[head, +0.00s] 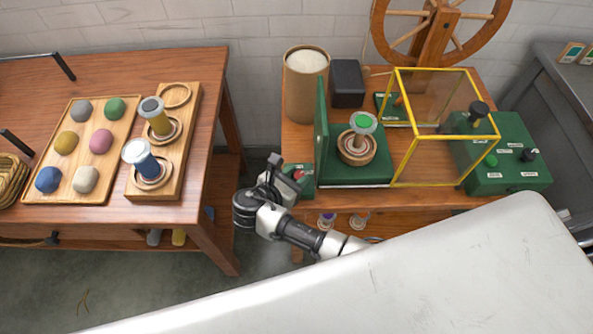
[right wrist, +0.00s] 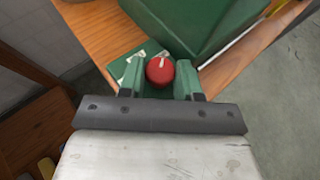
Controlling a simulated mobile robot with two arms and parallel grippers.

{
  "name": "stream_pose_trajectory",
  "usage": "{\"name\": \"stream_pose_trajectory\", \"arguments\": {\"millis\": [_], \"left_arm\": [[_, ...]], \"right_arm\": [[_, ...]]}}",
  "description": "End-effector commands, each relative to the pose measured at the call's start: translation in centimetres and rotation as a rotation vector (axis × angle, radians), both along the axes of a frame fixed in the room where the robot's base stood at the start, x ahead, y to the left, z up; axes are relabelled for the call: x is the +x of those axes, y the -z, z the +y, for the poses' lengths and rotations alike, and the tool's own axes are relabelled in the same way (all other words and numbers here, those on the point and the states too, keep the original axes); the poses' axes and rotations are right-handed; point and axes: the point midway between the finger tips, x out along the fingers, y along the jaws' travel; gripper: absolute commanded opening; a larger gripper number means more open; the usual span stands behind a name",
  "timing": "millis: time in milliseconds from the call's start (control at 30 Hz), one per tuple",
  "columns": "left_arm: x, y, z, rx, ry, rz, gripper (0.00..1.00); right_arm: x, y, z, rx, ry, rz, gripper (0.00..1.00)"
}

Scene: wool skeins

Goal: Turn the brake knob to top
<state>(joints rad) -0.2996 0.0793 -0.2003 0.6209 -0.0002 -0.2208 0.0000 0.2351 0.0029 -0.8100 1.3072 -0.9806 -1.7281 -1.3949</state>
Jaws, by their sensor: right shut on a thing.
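The brake knob is a round red knob (right wrist: 160,71) with a white pointer line, set on a small green box (right wrist: 124,66) with white labels. In the head view a little of the red knob (head: 299,174) shows at the left end of the green box (head: 305,191). My right gripper (right wrist: 160,82) is shut on the knob, one finger on each side. It also shows in the head view (head: 287,172), reaching in from below. The dial marks are too small to read. My left gripper is not in view.
A green upright panel (head: 321,140) stands close behind the knob. A yellow-edged clear guard (head: 445,139) and a green control box (head: 507,160) are to the right. A table with colored wool balls on a wooden tray (head: 112,150) is left, across a floor gap.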

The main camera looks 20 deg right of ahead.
Motion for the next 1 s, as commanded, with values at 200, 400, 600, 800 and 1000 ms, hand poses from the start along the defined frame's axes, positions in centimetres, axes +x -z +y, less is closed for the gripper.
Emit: {"name": "stream_pose_trajectory", "arguments": {"millis": [200,400,600,800,1000], "left_arm": [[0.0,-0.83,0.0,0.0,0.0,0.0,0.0],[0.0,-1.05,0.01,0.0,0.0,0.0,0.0],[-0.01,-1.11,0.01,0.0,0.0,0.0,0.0],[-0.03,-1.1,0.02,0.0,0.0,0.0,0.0],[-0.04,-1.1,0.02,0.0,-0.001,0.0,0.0]], "right_arm": [[0.17,-0.09,0.11,0.0,0.123,0.002,0.1],[0.24,-0.02,0.08,-0.001,0.183,0.001,0.1],[0.27,0.0,0.1,0.001,0.205,-0.001,0.1],[0.27,0.03,0.07,0.0,0.207,-0.001,0.1],[0.28,0.01,0.06,0.0,0.207,-0.001,0.41]]}}
